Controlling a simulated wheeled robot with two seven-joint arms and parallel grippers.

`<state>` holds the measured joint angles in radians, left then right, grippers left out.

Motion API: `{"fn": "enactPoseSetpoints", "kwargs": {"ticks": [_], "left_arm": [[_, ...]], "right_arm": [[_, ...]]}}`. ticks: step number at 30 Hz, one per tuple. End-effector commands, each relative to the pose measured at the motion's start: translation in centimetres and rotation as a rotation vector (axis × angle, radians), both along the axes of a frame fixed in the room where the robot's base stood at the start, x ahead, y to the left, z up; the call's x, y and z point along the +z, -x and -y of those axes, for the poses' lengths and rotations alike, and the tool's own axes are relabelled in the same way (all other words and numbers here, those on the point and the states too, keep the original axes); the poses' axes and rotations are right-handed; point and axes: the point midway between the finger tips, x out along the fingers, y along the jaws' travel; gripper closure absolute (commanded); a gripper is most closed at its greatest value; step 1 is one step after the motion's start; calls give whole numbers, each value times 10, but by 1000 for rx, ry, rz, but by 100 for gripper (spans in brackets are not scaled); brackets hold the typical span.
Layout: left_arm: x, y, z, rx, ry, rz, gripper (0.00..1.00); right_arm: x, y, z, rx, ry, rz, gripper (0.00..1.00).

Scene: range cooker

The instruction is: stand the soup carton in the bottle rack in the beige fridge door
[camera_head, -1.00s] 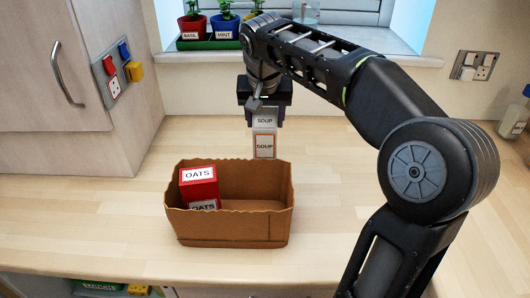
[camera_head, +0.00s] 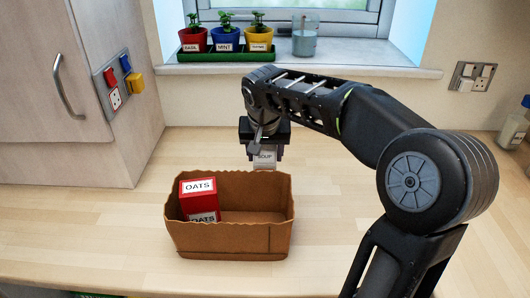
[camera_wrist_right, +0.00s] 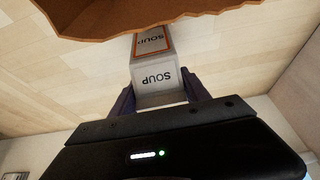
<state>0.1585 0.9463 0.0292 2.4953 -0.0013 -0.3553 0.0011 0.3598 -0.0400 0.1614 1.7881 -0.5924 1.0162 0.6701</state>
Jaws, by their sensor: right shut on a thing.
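The soup carton (camera_head: 264,158) is white and grey with SOUP labels. My right gripper (camera_head: 264,147) is shut on its upper end, behind the brown box. The box's far rim hides the carton's lower part in the head view. In the right wrist view the carton (camera_wrist_right: 157,76) sits between both fingers, its orange-framed label side reaching toward the box's edge. Whether it touches the worktop is hard to tell. A tall beige door (camera_head: 60,140) with a metal handle stands shut at the left; no bottle rack is in view. My left gripper is not in view.
The open brown box (camera_head: 230,240) holds a red oats box (camera_head: 198,203). Potted herbs in a green tray (camera_head: 226,54) and a glass (camera_head: 305,38) stand on the windowsill. The wooden worktop (camera_head: 110,220) is clear left of the box.

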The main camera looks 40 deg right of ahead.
Motion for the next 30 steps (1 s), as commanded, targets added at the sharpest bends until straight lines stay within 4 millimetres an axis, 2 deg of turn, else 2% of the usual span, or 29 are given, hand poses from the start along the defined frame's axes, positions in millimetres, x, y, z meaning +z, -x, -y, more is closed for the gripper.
{"fn": "enactPoseSetpoints", "kwargs": {"ticks": [7,8,15,24,30], "left_arm": [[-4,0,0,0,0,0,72],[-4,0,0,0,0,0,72],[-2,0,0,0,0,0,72],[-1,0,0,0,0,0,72],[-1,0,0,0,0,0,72]], "right_arm": [[-2,-1,0,0,1,3,100],[-3,0,0,0,0,0,45],[-2,0,0,0,0,0,25],[-1,0,0,0,0,0,24],[13,3,-3,0,0,4,24]]}}
